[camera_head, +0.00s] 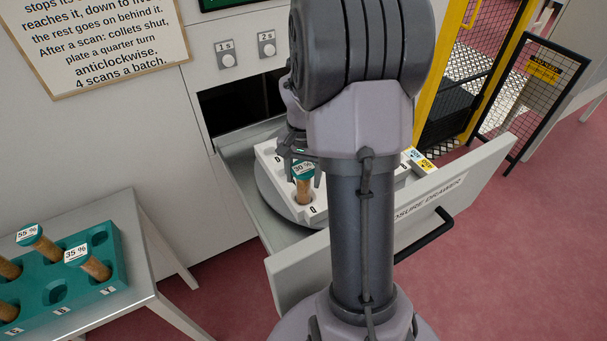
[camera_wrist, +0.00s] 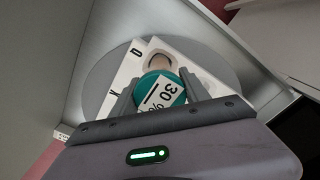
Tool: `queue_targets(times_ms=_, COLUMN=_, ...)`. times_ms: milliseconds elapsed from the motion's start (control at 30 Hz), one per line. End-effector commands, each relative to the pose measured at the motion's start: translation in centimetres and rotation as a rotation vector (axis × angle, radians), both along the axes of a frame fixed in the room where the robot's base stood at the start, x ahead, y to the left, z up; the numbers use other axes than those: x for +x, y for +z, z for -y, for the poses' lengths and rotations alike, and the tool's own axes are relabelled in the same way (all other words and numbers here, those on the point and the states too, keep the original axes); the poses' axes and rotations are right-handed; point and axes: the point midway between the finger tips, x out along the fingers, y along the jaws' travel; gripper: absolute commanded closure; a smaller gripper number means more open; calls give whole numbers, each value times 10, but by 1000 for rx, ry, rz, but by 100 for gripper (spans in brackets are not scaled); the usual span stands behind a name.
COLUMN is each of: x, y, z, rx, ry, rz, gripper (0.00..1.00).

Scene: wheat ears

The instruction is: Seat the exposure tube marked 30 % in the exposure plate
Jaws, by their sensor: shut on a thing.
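The exposure tube marked 30 % (camera_head: 303,190) has a teal cap with a white label and a brown body. My gripper (camera_head: 303,177) is shut on it near the cap. The tube is upright over the white exposure plate (camera_head: 268,158) in the open drawer. In the wrist view the teal cap (camera_wrist: 161,90) sits between the two fingers, with the plate (camera_wrist: 127,72) below and around it. A round opening shows in the plate beside the cap. I cannot tell whether the tube's lower end is inside a hole. My arm hides much of the plate.
The exposure drawer (camera_head: 300,275) is pulled out, with a raised front and a black handle (camera_head: 425,236). A teal rack (camera_head: 85,291) with tubes marked 55 % and 35 % stands on a table at left. Buttons for 1 s and 2 s (camera_head: 267,50) are on the panel. A yellow-framed gate stands right.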

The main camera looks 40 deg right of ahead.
Motion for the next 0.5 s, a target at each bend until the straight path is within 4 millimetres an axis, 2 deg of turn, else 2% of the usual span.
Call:
queue_targets(times_ms=233, x=0, y=-9, z=0, rx=0, ry=0, rz=0, gripper=95)
queue_targets(times_ms=267, x=0, y=-8, z=0, rx=0, ry=0, rz=0, gripper=43)
queue_targets(times_ms=367, x=0, y=-7, z=0, rx=0, ry=0, rz=0, gripper=23)
queue_targets(times_ms=500, x=0, y=-7, z=0, rx=0, ry=0, rz=0, gripper=21)
